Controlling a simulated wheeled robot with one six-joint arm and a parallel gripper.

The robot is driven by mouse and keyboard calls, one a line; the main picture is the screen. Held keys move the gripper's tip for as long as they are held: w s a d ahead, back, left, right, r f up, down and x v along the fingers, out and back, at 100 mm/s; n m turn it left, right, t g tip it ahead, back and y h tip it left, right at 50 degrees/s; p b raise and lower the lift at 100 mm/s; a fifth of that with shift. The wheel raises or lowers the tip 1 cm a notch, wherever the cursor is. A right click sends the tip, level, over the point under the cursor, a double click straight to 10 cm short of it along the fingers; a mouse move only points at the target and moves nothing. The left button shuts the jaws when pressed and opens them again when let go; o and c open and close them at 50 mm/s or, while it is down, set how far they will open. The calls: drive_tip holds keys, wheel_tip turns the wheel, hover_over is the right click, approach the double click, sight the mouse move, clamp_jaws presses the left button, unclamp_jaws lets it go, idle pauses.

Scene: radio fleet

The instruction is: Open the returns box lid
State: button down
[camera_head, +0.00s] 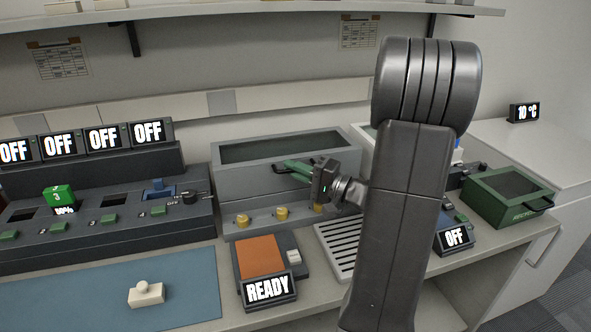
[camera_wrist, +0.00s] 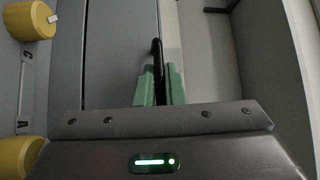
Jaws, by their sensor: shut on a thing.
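A grey box (camera_head: 235,185) with a dark window (camera_head: 280,147) in its top stands at the back middle of the bench; I cannot read a returns label on it. Yellow knobs (camera_head: 282,213) line its lower front. My gripper (camera_head: 297,166) is at the upper front of this box, its green fingers pointing left. In the wrist view my gripper (camera_wrist: 159,85) is shut on a dark bar-like handle (camera_wrist: 157,52), with a finger on each side of it. The box top looks down. My arm hides the area right of the box.
A green box (camera_head: 492,205) with a dark handle stands at the right end. An orange-topped device (camera_head: 262,256) reading READY and a slatted tray (camera_head: 336,243) lie in front. A dark charger-like rack (camera_head: 95,232) stands left. The blue mat (camera_head: 80,300) is mostly bare.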

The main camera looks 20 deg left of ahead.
drive_tip(key=w+r+p, duration=0.1)
drive_tip(key=r+p, duration=0.1)
drive_tip(key=w+a+r+m+h+p, duration=0.1)
drive_tip(key=r+p, duration=0.1)
drive_tip(key=p, duration=0.1)
drive_tip(key=w+a+r+m+h+p, duration=0.1)
drive_tip(key=r+p, duration=0.1)
drive_tip(key=p, duration=0.1)
drive_tip(key=shift+a+r, duration=0.15)
drive_tip(key=shift+r, duration=0.1)
drive_tip(key=w+a+r+m+h+p, duration=0.1)
drive_tip(key=p, duration=0.2)
drive_tip(key=w+a+r+m+g+h+p, duration=0.1)
drive_tip(key=w+r+p, duration=0.1)
drive_tip(key=p, duration=0.1)
drive_tip(key=w+a+r+m+h+p, duration=0.1)
drive_tip(key=w+a+p, duration=0.1)
drive_tip(key=p, duration=0.1)
drive_tip(key=shift+r+g, duration=0.25)
drive_tip(key=shift+g, duration=0.05)
drive_tip(key=w+a+m+g+h+p, duration=0.1)
drive_tip(key=w+a+h+p, duration=0.1)
drive_tip(key=w+a+p, duration=0.3)
drive_tip(key=shift+w+a+f+m, duration=0.3)
drive_tip(key=shift+w+a, duration=1.95)
drive_tip(key=shift+w, duration=1.7)
drive_tip(key=c, duration=1.8)
unclamp_jaws()
drive_tip(key=shift+d, duration=0.1)
